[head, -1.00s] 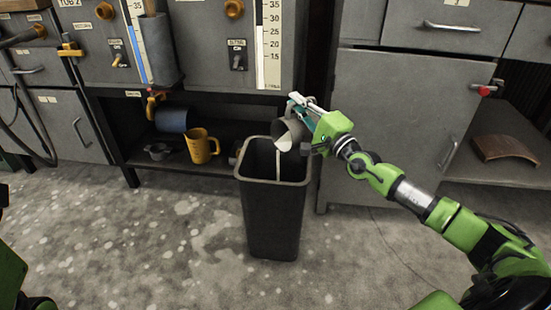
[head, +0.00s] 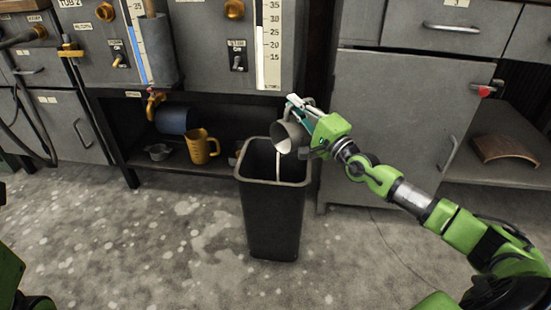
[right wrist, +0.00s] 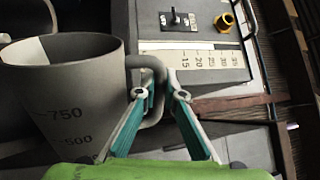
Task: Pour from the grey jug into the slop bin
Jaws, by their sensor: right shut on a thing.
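The grey jug (head: 292,132) is tilted mouth-down to the left over the slop bin (head: 272,215). A thin pale stream (head: 278,166) falls from its lip into the bin's opening. The black bin stands upright on the floor; its inside bottom is hidden. My right gripper (head: 302,106) is shut on the jug's handle. In the right wrist view the jug (right wrist: 70,95) shows 750 and 500 marks, and its handle sits between the teal fingers of the gripper (right wrist: 157,88). My left gripper is out of view.
A grey cabinet (head: 400,120) is close behind my right arm.

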